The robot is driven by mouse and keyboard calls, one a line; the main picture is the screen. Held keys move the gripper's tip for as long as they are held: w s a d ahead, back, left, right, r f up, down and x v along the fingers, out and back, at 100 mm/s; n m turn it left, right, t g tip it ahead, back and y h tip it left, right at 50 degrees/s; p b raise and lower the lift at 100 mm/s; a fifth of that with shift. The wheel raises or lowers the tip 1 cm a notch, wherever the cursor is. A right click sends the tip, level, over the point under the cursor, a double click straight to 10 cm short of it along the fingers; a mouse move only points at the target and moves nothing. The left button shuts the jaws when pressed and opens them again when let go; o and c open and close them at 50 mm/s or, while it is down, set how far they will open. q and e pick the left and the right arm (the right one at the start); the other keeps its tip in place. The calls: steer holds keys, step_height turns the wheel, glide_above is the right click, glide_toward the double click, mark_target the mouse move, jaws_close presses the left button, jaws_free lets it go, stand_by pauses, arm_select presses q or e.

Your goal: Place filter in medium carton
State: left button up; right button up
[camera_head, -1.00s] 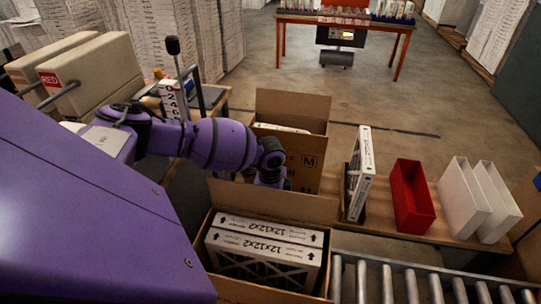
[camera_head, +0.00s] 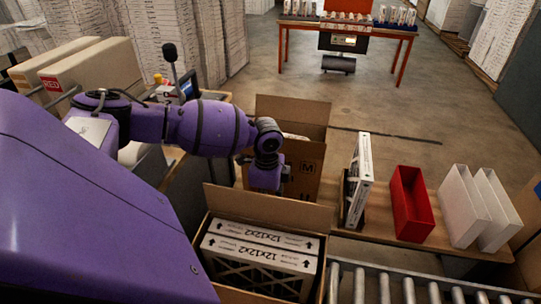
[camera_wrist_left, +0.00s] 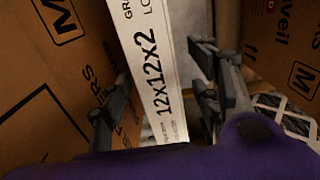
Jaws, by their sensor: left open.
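My left gripper (camera_head: 265,182) is at the near side of the rear carton marked M (camera_head: 305,168) in the head view; its fingers are hidden there. In the left wrist view my left gripper (camera_wrist_left: 158,95) is open, with one finger on each side of a white filter edge (camera_wrist_left: 160,75) printed 12x12x2. I cannot tell whether the fingers touch it. Cardboard panels marked M stand on both sides. A white filter edge (camera_head: 295,136) shows inside the rear carton in the head view. The front carton (camera_head: 315,215) holds two upright 12x12x2 filters (camera_head: 262,245). My right gripper is not in view.
On the wooden bench to the right stand an upright filter (camera_head: 359,180), a red bin (camera_head: 411,205) and white bins (camera_head: 465,205). A roller conveyor (camera_head: 420,288) runs along the front right. Open floor lies behind the cartons.

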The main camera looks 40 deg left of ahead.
arm_select(q)
step_height(320, 180, down, 8)
steer(key=shift+r, duration=0.25)
steer(key=shift+s, duration=0.1)
jaws_close()
stand_by(0.4)
